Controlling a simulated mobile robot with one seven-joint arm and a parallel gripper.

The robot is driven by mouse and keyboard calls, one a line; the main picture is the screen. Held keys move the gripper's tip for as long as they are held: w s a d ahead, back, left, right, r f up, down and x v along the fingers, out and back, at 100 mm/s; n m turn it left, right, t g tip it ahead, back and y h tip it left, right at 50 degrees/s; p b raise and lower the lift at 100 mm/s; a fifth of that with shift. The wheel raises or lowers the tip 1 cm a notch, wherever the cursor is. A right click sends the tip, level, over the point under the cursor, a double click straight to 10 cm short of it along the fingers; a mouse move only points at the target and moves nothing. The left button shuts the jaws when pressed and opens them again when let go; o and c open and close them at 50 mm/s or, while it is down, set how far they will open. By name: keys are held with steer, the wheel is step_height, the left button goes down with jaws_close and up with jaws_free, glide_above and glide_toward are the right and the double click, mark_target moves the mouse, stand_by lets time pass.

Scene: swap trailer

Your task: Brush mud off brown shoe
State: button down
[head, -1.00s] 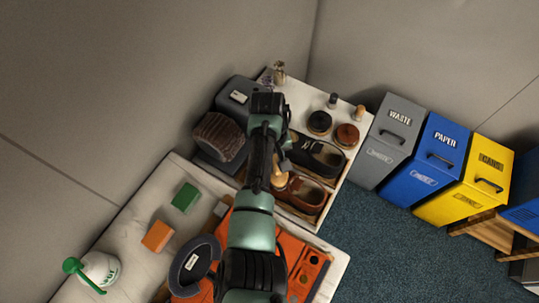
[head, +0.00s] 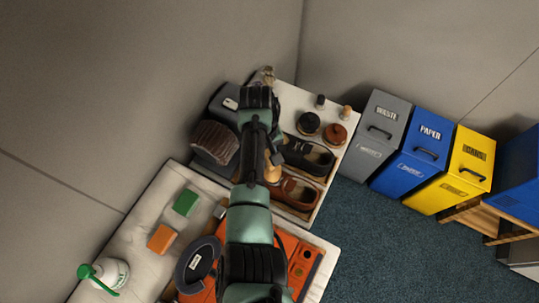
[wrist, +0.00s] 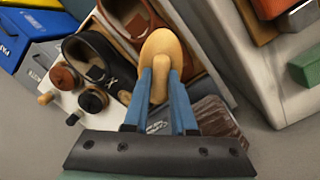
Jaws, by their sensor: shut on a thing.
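The brown shoe (head: 300,193) lies in a wooden tray on the white table, next to a black shoe (head: 308,155). The brown shoe also shows at the top of the wrist view (wrist: 128,17). My gripper (wrist: 160,84) has its blue fingers shut on a tan wooden brush (wrist: 162,50). The brush's rounded end is beside and partly over the brown shoe. I cannot tell whether its bristles touch the shoe. In the head view the brush (head: 272,172) shows just right of my arm, which hides my fingers. Mud is not clear on the shoe's visible part.
Black (head: 308,123) and brown (head: 336,134) round tins stand behind the shoes. A dark brown bristled block (head: 215,142) lies left of my arm. Grey (head: 377,138), blue and yellow bins stand right. A white bench (head: 130,240) holds sponges and a bottle.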

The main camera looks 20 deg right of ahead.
steer(key=shift+r, duration=0.2)
step_height(320, 180, up, 3)
steer(key=p, duration=0.3)
steer(key=shift+w+a, duration=0.1)
steer(key=shift+w, duration=0.05)
steer(key=shift+f, duration=0.1)
